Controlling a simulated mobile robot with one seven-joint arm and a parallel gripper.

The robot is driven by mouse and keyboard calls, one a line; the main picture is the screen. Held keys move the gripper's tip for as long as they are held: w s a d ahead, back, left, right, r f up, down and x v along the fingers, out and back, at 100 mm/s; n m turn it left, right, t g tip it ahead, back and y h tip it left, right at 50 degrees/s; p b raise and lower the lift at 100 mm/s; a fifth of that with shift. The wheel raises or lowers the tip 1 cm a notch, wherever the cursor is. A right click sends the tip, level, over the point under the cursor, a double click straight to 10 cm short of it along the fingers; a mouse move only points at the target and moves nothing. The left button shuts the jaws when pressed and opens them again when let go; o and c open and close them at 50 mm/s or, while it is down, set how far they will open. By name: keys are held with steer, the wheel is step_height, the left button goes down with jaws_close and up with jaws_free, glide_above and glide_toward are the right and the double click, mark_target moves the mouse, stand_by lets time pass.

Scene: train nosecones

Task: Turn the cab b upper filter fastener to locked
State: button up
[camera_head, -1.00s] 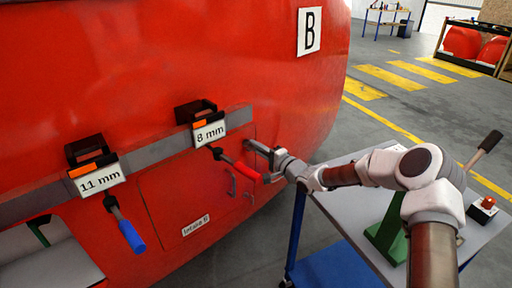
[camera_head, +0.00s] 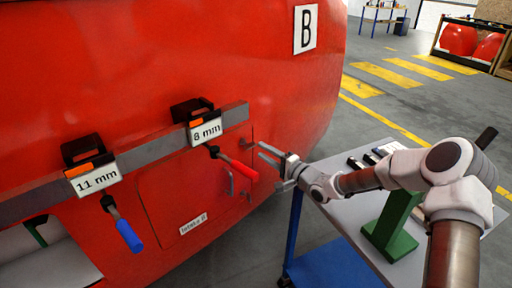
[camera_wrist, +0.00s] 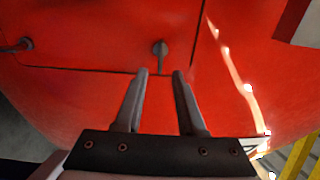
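The red cab nosecone marked with a B sign (camera_head: 305,29) fills the left of the head view. Its hatch panel (camera_head: 165,200) has small grey handle-like fasteners near its right side, one of them visible in the head view (camera_head: 231,183). In the wrist view, a grey fastener (camera_wrist: 160,50) with a round head and short stem sits near the panel corner, its stem downward in the picture. Another fastener (camera_wrist: 20,46) is at the left edge. My gripper (camera_head: 262,152) is open and empty, beside the panel. Its fingertips (camera_wrist: 160,72) point at the nearer fastener, without visible contact.
An 8 mm holder (camera_head: 206,130) with a red-handled tool (camera_head: 240,169) hangs left of my gripper. An 11 mm holder (camera_head: 92,180) with a blue-handled tool (camera_head: 129,236) is farther left. A cart (camera_head: 345,225) with a green stand (camera_head: 392,230) stands under my arm.

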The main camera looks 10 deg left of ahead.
steer(key=v, duration=0.6)
